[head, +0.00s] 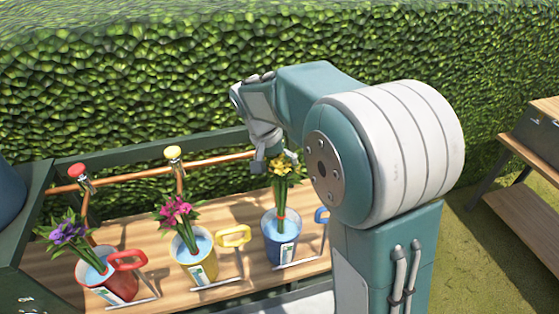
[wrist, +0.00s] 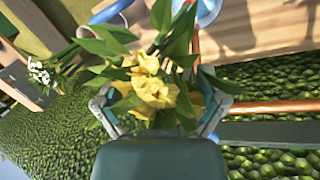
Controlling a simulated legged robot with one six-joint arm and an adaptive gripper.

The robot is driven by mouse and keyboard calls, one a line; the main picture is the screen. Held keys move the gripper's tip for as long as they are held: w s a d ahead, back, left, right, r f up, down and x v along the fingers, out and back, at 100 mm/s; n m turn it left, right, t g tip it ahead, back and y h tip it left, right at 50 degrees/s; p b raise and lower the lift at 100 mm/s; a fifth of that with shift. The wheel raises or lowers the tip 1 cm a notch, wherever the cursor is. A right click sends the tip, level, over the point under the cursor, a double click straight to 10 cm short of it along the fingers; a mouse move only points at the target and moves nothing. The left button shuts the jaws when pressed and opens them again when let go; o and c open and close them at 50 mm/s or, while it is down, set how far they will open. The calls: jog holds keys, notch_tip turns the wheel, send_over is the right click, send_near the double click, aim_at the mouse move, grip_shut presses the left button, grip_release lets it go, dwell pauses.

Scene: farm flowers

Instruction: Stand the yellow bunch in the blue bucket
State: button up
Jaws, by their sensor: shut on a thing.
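The yellow bunch (head: 283,168) is upright over the blue bucket (head: 281,252) in the head view, with a red band low on its stems. Its stem ends appear inside the bucket's rim, at the pale blue water; whether they touch the bottom is hidden. My gripper (head: 272,162) is at the flower heads and shut on the bunch. In the wrist view the yellow blooms (wrist: 155,85) sit between my gripper's fingers (wrist: 160,108), with leaves covering part of them. Part of the blue bucket (wrist: 208,10) shows at the top edge there.
A yellow bucket (head: 195,272) with a pink bunch (head: 176,212) and a red bucket (head: 108,284) with a purple bunch (head: 68,230) stand left on the wooden bench (head: 150,250). A copper pipe (head: 135,178) with taps runs behind. A white-flowered bunch (wrist: 40,72) shows in the wrist view.

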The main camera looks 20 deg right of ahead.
jog(key=shift+f, duration=2.75)
jog(key=o, duration=1)
jog(key=v, duration=1.2)
